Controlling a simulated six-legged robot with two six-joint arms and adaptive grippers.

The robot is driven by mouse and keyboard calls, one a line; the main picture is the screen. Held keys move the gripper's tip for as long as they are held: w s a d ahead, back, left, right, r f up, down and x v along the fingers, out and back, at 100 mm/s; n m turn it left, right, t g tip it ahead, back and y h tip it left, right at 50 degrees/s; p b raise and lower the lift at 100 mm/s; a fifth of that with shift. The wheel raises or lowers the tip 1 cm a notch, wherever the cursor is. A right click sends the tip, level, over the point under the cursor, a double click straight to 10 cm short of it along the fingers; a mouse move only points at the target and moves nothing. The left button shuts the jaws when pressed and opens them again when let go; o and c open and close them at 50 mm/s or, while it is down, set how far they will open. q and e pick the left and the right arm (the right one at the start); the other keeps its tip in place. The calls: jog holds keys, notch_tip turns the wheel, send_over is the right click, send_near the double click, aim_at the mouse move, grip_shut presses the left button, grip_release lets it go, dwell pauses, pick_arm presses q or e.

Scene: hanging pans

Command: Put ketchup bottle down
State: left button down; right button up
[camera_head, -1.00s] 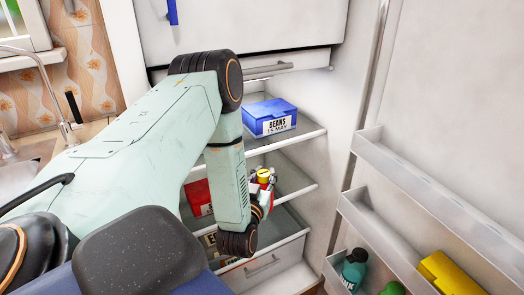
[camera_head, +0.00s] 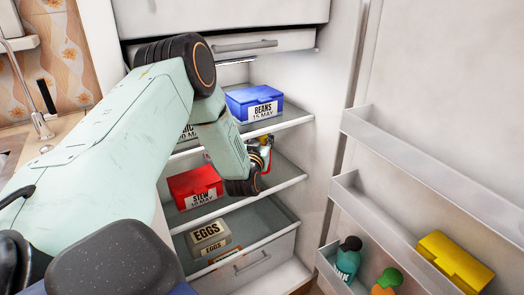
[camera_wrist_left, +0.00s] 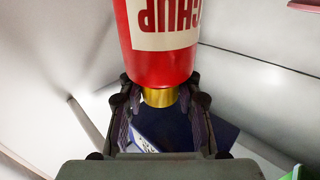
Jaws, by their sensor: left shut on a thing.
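The ketchup bottle (camera_wrist_left: 163,45) is red with a white label and a gold cap. In the left wrist view its cap end sits between the fingers of my left gripper (camera_wrist_left: 160,98), which is shut on it. The lettering appears upside down there. In the head view my left gripper (camera_head: 263,146) is inside the open fridge, at the right part of the middle shelf (camera_head: 270,182), below the blue box. My wrist hides most of the bottle there, and I cannot tell whether it touches the shelf. My right gripper is not in view.
A blue beans box (camera_head: 254,103) stands on the upper shelf. A red stew box (camera_head: 195,186) stands left on the middle shelf. The open door (camera_head: 440,90) at right holds a teal bottle (camera_head: 348,260) and a yellow box (camera_head: 454,262).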

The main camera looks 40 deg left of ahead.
pick_arm(q)
notch_tip(320, 180, down, 2)
jog(key=shift+f+b, duration=0.25)
jog(key=shift+b, duration=0.6)
jog(key=shift+f, duration=0.3)
jog(key=shift+r, duration=0.1)
jog(key=shift+r, duration=0.1)
jog(key=shift+f, duration=0.2)
jog(key=c, duration=0.9)
grip_release()
jog(key=shift+c, duration=0.2)
jog(key=shift+r, duration=0.1)
